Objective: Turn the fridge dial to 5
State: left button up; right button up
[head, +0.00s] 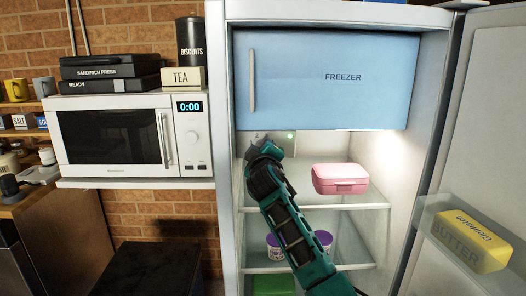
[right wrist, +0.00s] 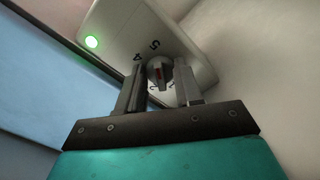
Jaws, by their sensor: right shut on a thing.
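The fridge dial (right wrist: 158,72) is a small dark round knob with a red mark, on a pale control housing (right wrist: 185,40). The digits 5 and 4 show beside the knob; other digits are partly covered by the fingers. I cannot tell which digit the red mark points to. My right gripper (right wrist: 160,85) is shut on the dial, one finger on each side. In the head view my right gripper (head: 262,151) reaches up to the housing below the freezer door and hides the dial. My left gripper is not in view.
A green light (right wrist: 92,42) glows on the housing. The blue freezer door (head: 330,90) is just above. A pink lunch box (head: 340,180) sits on the shelf right of my arm, and tubs (head: 273,247) stand lower. The open fridge door (head: 490,120) holds a yellow butter pack (head: 470,241).

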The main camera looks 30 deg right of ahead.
jog(key=shift+r, duration=0.1)
jog(key=o, duration=1)
jog(key=v, duration=1.3)
jog(key=shift+d, duration=0.1)
